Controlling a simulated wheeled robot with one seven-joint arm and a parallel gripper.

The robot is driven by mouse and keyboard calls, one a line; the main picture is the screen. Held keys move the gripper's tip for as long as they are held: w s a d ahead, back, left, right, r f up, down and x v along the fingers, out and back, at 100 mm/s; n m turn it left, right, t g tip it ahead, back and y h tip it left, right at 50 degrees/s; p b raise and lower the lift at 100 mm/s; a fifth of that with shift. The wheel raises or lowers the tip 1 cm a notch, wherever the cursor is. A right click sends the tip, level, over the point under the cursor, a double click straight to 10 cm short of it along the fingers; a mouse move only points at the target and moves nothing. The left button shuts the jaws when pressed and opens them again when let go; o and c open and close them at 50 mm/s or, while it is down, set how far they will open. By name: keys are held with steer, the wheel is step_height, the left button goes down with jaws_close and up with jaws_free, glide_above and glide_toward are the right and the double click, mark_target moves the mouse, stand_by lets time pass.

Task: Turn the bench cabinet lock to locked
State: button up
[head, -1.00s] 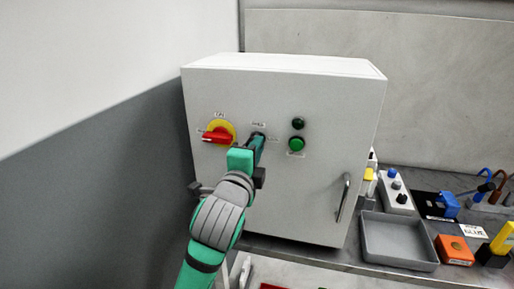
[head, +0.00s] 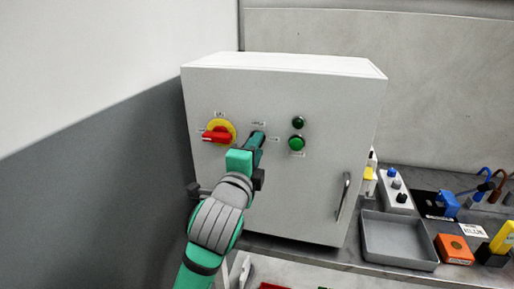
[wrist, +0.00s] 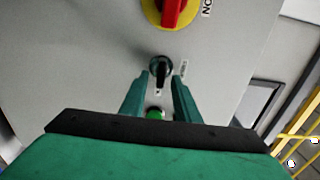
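The bench cabinet (head: 320,190) is a light grey box with its front facing me. Its lock, a small black knob (wrist: 160,71), shows in the wrist view, with its grip bar roughly upright in that picture. My gripper (head: 259,137) reaches the cabinet front at the lock and hides most of it in the head view. In the wrist view my gripper's green fingers (wrist: 160,80) are apart, with the knob at the gap between their tips. I cannot tell whether they touch it. Small labels sit beside the lock, too blurred to read.
A red rotary switch on a yellow disc (head: 219,132) is left of the lock. Two green round lamps or buttons (head: 297,143) are to its right. A door handle (head: 343,197) stands out lower right. A grey tray (head: 399,262) and several small items lie on the bench at right.

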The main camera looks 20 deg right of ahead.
steer(key=v, duration=1)
steer(key=shift+a, duration=0.1)
steer(key=s+a+f+n+t+y, duration=0.1)
steer(key=s+a+f+n+y, duration=0.15)
steer(key=f+n, duration=0.55)
steer(key=s+a+f+n+t+y, duration=0.1)
steer(key=s+a+f+n+y, duration=0.15)
steer(key=f+n, duration=0.55)
steer(key=s+a+f+n+t+y, duration=0.1)
steer(key=s+a+f+n+y, duration=0.3)
steer(key=f, duration=0.8)
steer(key=s+a+f+n+g, duration=0.1)
steer(key=s+f, duration=0.3)
steer(key=s, duration=0.4)
steer(key=s+a+f+n, duration=0.2)
steer(key=s+f, duration=0.3)
steer(key=s, duration=0.4)
steer(key=s+a+f+n+g+y, duration=0.1)
steer(key=s+a+f+n, duration=0.1)
steer(key=s+f, duration=0.3)
steer(key=s, duration=0.4)
steer(key=shift+g, duration=0.3)
